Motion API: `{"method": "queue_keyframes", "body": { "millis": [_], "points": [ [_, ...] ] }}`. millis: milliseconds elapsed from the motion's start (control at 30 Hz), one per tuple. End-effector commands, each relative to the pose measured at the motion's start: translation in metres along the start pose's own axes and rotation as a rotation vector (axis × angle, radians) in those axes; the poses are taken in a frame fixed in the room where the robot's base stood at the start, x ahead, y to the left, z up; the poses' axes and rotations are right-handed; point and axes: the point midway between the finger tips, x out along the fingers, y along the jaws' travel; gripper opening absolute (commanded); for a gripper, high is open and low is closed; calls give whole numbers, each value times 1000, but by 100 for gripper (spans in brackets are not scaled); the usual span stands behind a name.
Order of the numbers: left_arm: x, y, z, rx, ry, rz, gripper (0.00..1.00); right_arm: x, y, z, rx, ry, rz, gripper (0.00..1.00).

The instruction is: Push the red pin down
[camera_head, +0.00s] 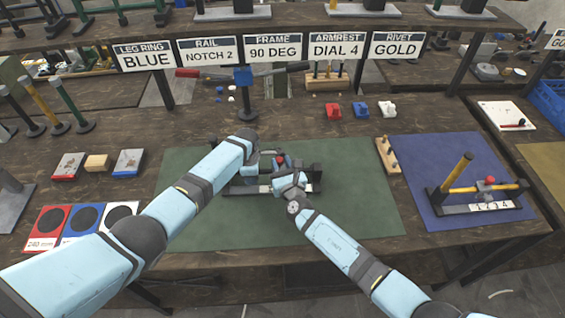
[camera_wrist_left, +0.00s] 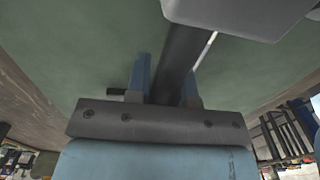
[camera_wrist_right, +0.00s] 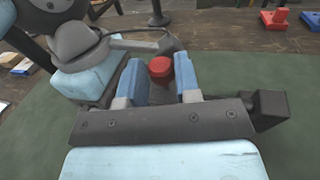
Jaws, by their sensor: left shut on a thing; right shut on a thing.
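The red pin (camera_head: 281,160) stands on the dark fixture (camera_head: 316,180) on the green mat, mostly screened by my arms. My left gripper (camera_wrist_left: 165,84) is shut on a dark bar (camera_wrist_left: 182,52), with one blue finger on each side. In the head view the left fingers are hidden behind my arm, and how deep the pin sits is unclear.
A similar assembly with a yellow post (camera_head: 457,170) and red knob stands on the purple mat (camera_head: 420,170). A wooden pin block (camera_head: 388,155) lies between the mats. Red, blue and white blocks (camera_head: 360,110) stand behind. The green mat's right part is clear.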

Motion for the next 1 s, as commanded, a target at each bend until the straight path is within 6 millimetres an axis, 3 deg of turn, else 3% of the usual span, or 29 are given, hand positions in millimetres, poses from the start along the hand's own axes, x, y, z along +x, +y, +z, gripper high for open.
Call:
{"method": "queue_keyframes", "body": {
  "millis": [33,300,333,433,767,1000],
  "points": [
    [5,-4,2,11,1,-7,0,-1,-1,-12,-5,14,4,0],
    [5,-4,3,10,-2,-7,0,-2,-2,-16,-3,16,2,0],
    [5,-4,3,10,-2,-7,0,-2,-2,-16,-3,16,2,34],
    [4,-4,3,9,-2,-7,0,-2,-2,-16,-3,15,2,56],
    [4,-4,2,8,-1,-7,0,-4,-2,-13,-1,10,1,56],
    [5,-4,2,8,0,-7,0,-42,-2,-14,0,12,1,56]
  ]
}}
